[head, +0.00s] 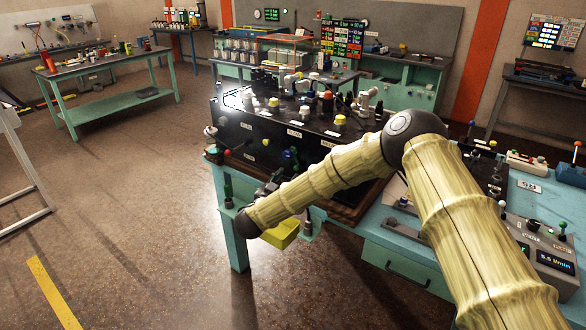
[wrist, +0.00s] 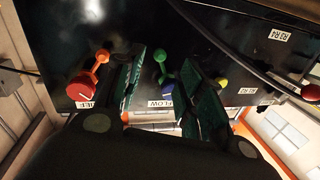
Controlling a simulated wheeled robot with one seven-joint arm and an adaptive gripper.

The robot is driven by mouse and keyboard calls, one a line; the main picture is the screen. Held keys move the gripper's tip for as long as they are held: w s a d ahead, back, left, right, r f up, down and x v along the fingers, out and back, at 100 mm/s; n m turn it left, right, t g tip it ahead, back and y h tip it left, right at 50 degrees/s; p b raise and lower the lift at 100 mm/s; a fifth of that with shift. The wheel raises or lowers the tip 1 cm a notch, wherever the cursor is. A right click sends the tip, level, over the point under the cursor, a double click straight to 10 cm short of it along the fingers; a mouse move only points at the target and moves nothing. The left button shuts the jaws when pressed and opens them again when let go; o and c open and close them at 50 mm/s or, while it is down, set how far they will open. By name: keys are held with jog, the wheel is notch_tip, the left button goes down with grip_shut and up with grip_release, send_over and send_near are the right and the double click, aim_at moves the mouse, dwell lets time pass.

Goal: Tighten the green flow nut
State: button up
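In the wrist view, the green flow nut with its ball-ended handle (wrist: 160,58) stands on a black panel, just above a blue knob (wrist: 168,87) and the FLOW label (wrist: 160,103). My gripper (wrist: 168,72) is open, with one dark green finger to the left and one to the right of the nut and its handle. The fingers look apart from it; exact depth is hard to tell. In the head view, my gripper (head: 268,190) is at the front of the black unit (head: 225,135), and my arm partly covers this area. I cannot make out the green nut there.
A red knob (wrist: 82,90) with an orange ball handle (wrist: 103,56) is left of my fingers. A yellow knob (wrist: 222,82) is close to the right finger. A dark hose (wrist: 235,60) crosses the panel at upper right. Open floor (head: 130,220) lies left of the bench.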

aim_at(295, 169)
jog(key=p+x, duration=0.2)
jog(key=x, duration=0.4)
jog(key=shift+w+d, duration=0.2)
jog(key=shift+w, duration=0.1)
grip_shut()
